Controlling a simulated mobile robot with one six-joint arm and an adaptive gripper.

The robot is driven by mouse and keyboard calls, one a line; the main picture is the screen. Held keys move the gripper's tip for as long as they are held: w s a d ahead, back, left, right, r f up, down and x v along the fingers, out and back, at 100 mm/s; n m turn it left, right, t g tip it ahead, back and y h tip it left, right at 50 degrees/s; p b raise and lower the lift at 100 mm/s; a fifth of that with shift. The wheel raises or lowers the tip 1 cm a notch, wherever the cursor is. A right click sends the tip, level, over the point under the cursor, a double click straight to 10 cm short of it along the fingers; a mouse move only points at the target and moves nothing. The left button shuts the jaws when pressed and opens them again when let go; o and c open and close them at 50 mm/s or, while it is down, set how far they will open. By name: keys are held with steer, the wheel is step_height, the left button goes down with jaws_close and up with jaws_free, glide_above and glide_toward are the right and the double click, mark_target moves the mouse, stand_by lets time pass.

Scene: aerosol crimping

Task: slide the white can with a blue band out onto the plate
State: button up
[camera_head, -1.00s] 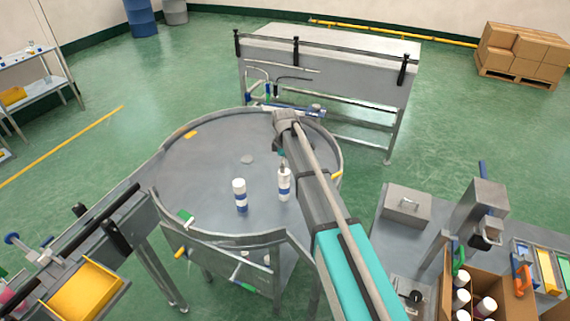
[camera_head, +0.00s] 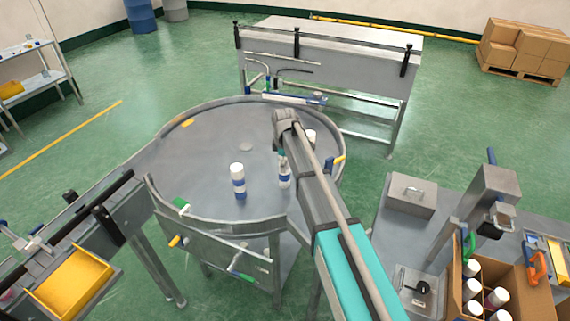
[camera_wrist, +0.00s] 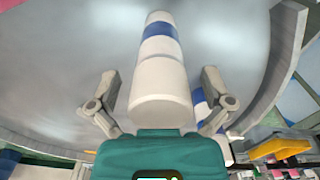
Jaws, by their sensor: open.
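A white can with a blue band stands between the fingers of my gripper in the wrist view (camera_wrist: 160,98). My gripper (camera_wrist: 160,80) is open, one finger on each side of the can, with gaps visible. Another blue-banded white can (camera_wrist: 201,97) is partly hidden behind the right finger. In the head view, blue-banded cans stand upright on the round grey plate (camera_head: 205,150): one at the middle front (camera_head: 238,182), one beside my arm (camera_head: 285,173). A white-topped can (camera_head: 311,136) is mostly hidden by my arm. I cannot tell which of them is between my fingers.
A conveyor with a yellow tray (camera_head: 70,284) is at left. A box of cans (camera_head: 510,296) and a press (camera_head: 490,195) are at right.

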steer(key=shift+f, duration=0.25)
steer(key=c, duration=1.2)
steer(key=shift+s+d, duration=0.1)
steer(key=shift+s, duration=0.05)
